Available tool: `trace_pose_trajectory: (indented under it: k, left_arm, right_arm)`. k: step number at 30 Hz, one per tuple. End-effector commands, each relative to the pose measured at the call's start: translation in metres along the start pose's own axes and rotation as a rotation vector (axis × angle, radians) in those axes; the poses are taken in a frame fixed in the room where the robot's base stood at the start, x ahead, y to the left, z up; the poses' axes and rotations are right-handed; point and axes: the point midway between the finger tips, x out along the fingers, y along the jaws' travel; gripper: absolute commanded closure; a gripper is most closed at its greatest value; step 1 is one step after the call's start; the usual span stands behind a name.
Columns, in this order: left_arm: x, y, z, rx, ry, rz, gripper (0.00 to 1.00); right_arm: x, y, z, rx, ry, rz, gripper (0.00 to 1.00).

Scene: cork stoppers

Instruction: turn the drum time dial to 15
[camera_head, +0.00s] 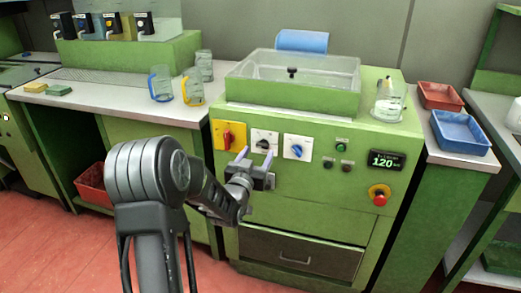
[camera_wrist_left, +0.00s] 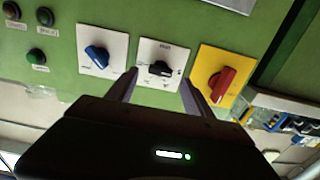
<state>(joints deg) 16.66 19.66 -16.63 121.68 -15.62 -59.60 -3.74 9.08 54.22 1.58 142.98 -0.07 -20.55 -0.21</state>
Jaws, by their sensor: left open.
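Three rotary controls sit in a row on the green machine's front panel. A black dial (camera_head: 263,141) is on a white plate in the middle, and it shows between my fingers in the left wrist view (camera_wrist_left: 160,69). A blue dial (camera_head: 297,150) on a white plate is to its right; it also shows in the wrist view (camera_wrist_left: 97,56). The small lettering on the plates is too small to read, so I cannot tell which is the drum time dial. My left gripper (camera_head: 254,157) is open and empty, its fingertips just short of the black dial and apart from it.
A red switch (camera_head: 228,138) on a yellow plate is left of the black dial. Small buttons (camera_head: 341,145), a display reading 120 (camera_head: 385,160) and a red emergency button (camera_head: 380,194) are farther right. A drawer (camera_head: 300,252) is below.

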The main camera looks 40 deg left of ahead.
Motion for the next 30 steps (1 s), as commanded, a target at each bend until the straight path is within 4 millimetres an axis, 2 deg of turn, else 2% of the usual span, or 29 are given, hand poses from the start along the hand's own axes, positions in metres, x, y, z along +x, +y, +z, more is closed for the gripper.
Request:
trace_pose_trajectory:
  k: [3,7,17,30]
  left_arm:
    - [0.018,0.001,0.001,-0.001,-0.001,0.001,0.4]
    - [0.03,0.001,0.0,-0.001,-0.001,0.001,0.4]
    - [0.033,0.0,0.0,-0.001,-0.001,0.0,0.41]
    - [0.033,0.0,0.0,-0.001,-0.001,0.0,0.77]
  right_arm:
    - [-0.001,0.0,0.0,0.0,0.0,0.0,1.0]
    - [-0.001,-0.001,0.0,0.0,0.0,0.0,1.0]
    - [-0.001,-0.001,0.0,0.0,0.0,0.0,1.0]
    - [-0.001,-0.001,0.0,0.0,0.0,0.0,1.0]
